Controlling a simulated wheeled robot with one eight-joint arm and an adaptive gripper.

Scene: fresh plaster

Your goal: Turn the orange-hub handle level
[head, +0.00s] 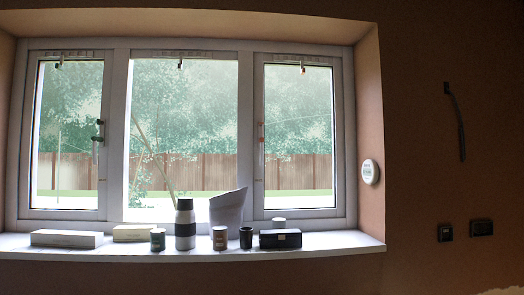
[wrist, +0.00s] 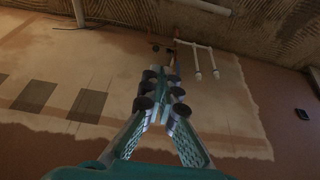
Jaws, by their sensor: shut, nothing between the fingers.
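The head view shows a three-pane white window (head: 117,130). A handle (head: 99,139) with a dark hub sits on the right side of the left sash, its lever hanging down. A second, paler handle (head: 262,141) is on the left side of the right sash and looks about vertical.
The sill (head: 150,251) holds several items: a long box (head: 67,238), a bottle (head: 185,228), a black case (head: 280,239) and a white bag-like object (head: 228,206). A round white device (head: 370,171) is on the right reveal. White pipes (wrist: 197,60) show in the wrist view.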

